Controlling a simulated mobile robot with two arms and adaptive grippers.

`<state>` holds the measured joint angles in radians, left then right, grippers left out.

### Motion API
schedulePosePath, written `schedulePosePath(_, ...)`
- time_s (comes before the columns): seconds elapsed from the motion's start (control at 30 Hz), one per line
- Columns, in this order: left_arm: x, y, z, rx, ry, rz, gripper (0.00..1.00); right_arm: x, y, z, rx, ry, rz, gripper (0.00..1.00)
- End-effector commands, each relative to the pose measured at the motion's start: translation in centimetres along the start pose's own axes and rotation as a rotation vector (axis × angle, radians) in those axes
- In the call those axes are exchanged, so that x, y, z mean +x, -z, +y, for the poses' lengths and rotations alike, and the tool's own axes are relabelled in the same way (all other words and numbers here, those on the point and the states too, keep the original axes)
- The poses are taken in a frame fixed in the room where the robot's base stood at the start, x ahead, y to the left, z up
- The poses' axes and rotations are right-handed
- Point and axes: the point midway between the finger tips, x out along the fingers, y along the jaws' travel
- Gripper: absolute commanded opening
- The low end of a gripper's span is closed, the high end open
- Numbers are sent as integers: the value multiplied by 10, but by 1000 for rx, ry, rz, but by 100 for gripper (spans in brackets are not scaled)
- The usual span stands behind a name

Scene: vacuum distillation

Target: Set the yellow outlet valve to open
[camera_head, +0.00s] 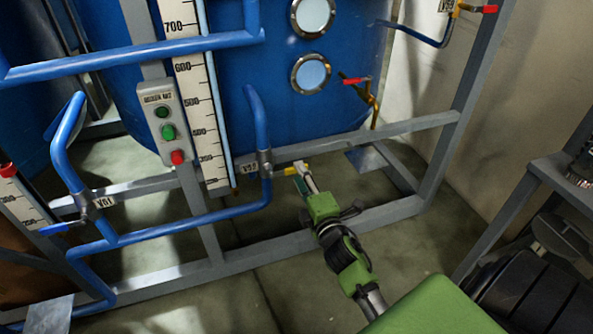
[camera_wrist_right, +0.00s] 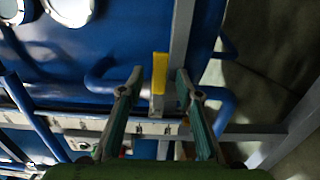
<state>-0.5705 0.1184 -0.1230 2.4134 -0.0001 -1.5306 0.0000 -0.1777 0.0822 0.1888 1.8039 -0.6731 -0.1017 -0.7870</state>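The yellow outlet valve handle (camera_head: 296,170) is a short lever beside the blue pipe, near the small valve label (camera_head: 249,169) on the grey frame rail. In the right wrist view the yellow handle (camera_wrist_right: 159,73) stands upright in the picture. My right gripper (camera_head: 304,175) is right at the handle. In the right wrist view the right gripper (camera_wrist_right: 160,74) is open, with the handle between its fingertips and a gap on each side. The fingers do not appear to touch it. My left gripper is not in view.
The blue pipe (camera_head: 262,125) and grey frame rail (camera_head: 330,142) are close to the right gripper. A blue valve handle (camera_head: 62,227) is at the left. A button box (camera_head: 165,122) hangs on the frame. A red-handled valve (camera_head: 356,81) is higher up by the tank.

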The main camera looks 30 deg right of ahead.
Motion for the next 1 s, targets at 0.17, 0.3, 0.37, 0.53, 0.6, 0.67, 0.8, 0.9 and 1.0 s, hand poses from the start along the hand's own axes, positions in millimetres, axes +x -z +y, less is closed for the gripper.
schedulePosePath(0.17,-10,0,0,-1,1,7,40,25,0,0,-1,-2,1,32)
schedulePosePath(0.3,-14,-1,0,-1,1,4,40,33,0,0,-1,0,0,32)
schedulePosePath(0.37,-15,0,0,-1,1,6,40,34,0,0,-1,0,0,32)
schedulePosePath(0.53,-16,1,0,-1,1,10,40,34,0,0,0,0,0,32)
schedulePosePath(0.6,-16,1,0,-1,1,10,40,34,0,0,0,0,0,29)
schedulePosePath(0.67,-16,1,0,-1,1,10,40,34,0,0,0,0,0,14)
schedulePosePath(0.8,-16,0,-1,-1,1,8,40,34,0,0,0,0,0,0)
schedulePosePath(0.9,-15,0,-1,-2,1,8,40,34,0,0,-1,0,0,0)
schedulePosePath(1.0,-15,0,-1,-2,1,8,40,35,0,1,-9,0,0,0)
